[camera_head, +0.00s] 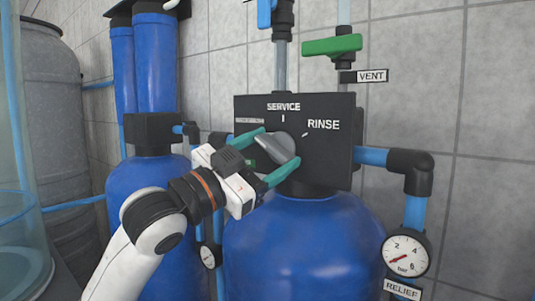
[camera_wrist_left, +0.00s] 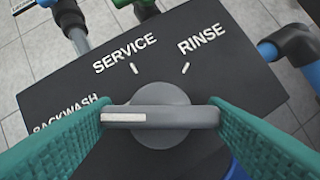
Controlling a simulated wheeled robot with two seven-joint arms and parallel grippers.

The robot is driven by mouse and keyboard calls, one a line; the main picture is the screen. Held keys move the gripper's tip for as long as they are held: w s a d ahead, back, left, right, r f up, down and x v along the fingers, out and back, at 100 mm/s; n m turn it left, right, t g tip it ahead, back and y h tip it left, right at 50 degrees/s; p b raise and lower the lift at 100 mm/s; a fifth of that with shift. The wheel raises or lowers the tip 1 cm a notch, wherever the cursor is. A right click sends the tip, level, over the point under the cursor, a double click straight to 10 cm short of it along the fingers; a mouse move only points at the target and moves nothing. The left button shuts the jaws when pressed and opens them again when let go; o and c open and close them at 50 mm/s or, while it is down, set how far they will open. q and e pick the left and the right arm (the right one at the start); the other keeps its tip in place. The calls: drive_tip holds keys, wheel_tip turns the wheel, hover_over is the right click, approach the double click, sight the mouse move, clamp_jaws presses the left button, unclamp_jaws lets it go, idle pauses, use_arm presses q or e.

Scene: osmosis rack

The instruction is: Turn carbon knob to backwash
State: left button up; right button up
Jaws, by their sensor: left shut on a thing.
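The carbon knob (camera_head: 279,148) is a grey dial with a raised bar, on the black control panel (camera_head: 335,165) above a blue tank. In the left wrist view the knob (camera_wrist_left: 160,113) has its bar lying level, its pale marker line at the left end, by the partly covered BACKWASH label (camera_wrist_left: 72,114). The SERVICE and RINSE labels sit above it. My left gripper (camera_head: 265,155) is shut on the knob, its green fingers at the two ends of the bar. It also shows in the left wrist view (camera_wrist_left: 160,118). My right gripper is not in view.
A blue tank (camera_head: 300,245) stands below the panel. A pressure gauge (camera_head: 406,253) and pipe elbow (camera_head: 410,165) are at the right. A green valve handle (camera_head: 332,45) is above the panel. Another blue tank (camera_head: 145,180) and a grey barrel (camera_head: 50,110) stand at the left.

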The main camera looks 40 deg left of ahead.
use_arm(q)
drive_tip(key=shift+f, duration=0.1)
idle(0.4)
drive_tip(key=o, duration=1)
drive_tip(key=shift+c, duration=0.2)
drive_tip(key=b+v, duration=0.8)
drive_tip(key=v, duration=0.4)
drive_tip(key=shift+f, duration=0.1)
